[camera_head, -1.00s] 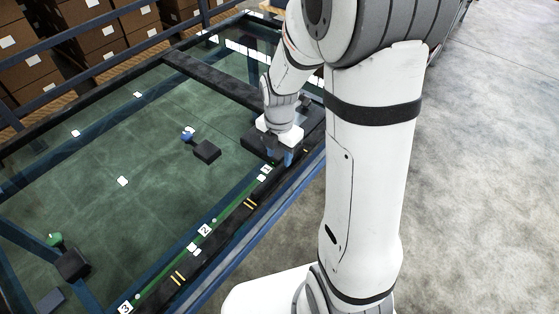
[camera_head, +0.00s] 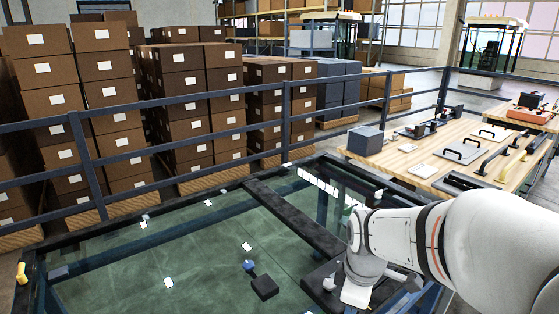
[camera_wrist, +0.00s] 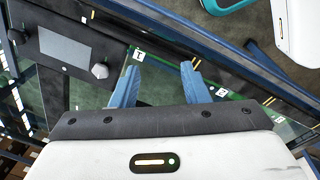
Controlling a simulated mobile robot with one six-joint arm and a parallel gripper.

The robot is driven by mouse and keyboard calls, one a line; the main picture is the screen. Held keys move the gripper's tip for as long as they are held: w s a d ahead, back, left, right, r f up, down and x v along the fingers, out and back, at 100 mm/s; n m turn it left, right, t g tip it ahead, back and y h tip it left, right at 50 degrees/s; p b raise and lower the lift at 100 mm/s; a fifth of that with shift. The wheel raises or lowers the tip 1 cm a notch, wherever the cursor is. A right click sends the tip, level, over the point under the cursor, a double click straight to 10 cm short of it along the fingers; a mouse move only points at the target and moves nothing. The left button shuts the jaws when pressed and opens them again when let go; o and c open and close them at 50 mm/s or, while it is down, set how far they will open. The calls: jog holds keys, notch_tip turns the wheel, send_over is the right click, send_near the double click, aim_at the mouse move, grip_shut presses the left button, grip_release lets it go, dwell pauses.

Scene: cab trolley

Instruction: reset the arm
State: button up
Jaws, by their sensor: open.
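My gripper's two blue fingers stand apart with nothing between them in the wrist view (camera_wrist: 160,78). They are over the glass-topped trolley's edge, by a green strip with a small tag (camera_wrist: 139,55). In the head view my white wrist is low at the right, over the trolley's near right corner, and the fingers cannot be made out. The trolley's glass panel (camera_head: 205,265) lies left of my wrist. A dark block with a blue knob (camera_head: 264,287) sits on the glass, apart from my gripper.
A blue rail (camera_head: 160,150) runs behind the trolley, with stacked cartons (camera_head: 185,95) beyond. A wooden workbench (camera_head: 410,157) with a grey box (camera_head: 366,140) and tools is behind my arm. A dark plate with a knob (camera_wrist: 65,50) is left of the fingers.

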jog(key=s+r+m+t, duration=0.1)
jog(key=s+r+m, duration=0.3)
jog(key=m, duration=0.9)
jog(key=shift+s, duration=1.9)
jog(key=shift+c, duration=0.5)
jog(key=shift+r, duration=0.1)
